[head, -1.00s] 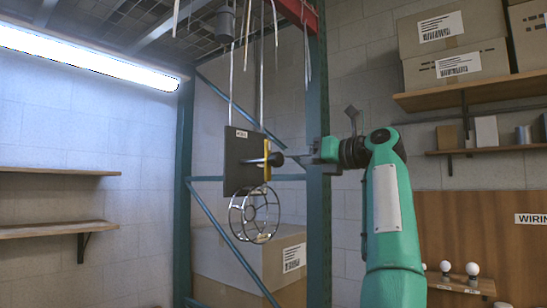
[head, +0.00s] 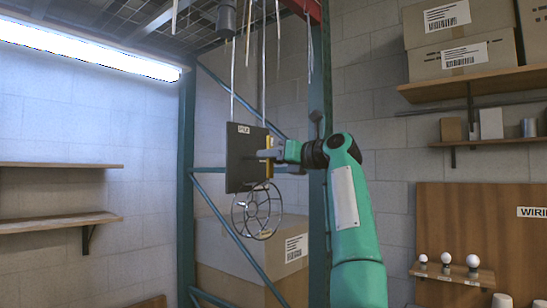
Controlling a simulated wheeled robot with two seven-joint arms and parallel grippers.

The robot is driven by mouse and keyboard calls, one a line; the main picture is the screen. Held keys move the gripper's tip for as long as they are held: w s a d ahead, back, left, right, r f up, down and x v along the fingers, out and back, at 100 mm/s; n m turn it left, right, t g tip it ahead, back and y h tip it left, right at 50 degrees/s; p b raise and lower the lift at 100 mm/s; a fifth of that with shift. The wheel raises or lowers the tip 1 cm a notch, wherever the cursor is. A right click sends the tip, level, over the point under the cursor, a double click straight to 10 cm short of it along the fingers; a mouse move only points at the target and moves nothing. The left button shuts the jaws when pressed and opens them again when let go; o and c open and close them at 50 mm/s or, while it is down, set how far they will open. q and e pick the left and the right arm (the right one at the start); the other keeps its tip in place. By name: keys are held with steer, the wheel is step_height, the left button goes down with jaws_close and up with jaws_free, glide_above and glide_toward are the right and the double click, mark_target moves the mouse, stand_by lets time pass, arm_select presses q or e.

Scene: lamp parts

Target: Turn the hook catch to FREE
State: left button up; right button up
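A dark square plate (head: 243,160) hangs from two thin rods, with a small white label (head: 243,129) at its top, too small to read. A round wire cage (head: 257,212) hangs below it. A bit of yellow (head: 268,143) shows at the plate's right side. The hook catch's handle is hidden behind the gripper. I cannot tell whether the fingers are shut on it or touch it.
A teal rack post (head: 318,200) stands just behind my forearm. Cardboard boxes (head: 245,255) sit below and behind the cage. Shelves with boxes (head: 462,58) and bulbs (head: 447,259) are on the right. Bare wooden shelves (head: 55,222) are on the left.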

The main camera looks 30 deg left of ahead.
arm_select(q)
steer(key=c, duration=0.6)
steer(key=shift+o, duration=0.2)
steer(key=shift+m, duration=0.3)
steer(key=shift+m+p, duration=1.9)
steer(key=shift+m, duration=6.7)
steer(key=o, duration=1)
steer(key=shift+w, duration=0.1)
